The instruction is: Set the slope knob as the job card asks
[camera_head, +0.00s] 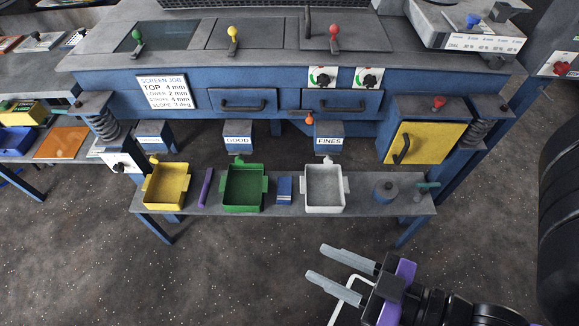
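The job card (163,92) is a white sheet on the left of the blue machine front; it appears to read TOP 4 mm, LOWER 2 mm, STROKE 4 mm, SLOPE 3 deg.
A low shelf (260,208) with yellow (166,185), green (244,187) and white (324,188) bins lies between my gripper and the machine. Drawers (343,101) sit below the knobs. A yellow door (425,143) is right. A black wheel (562,200) stands far right.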

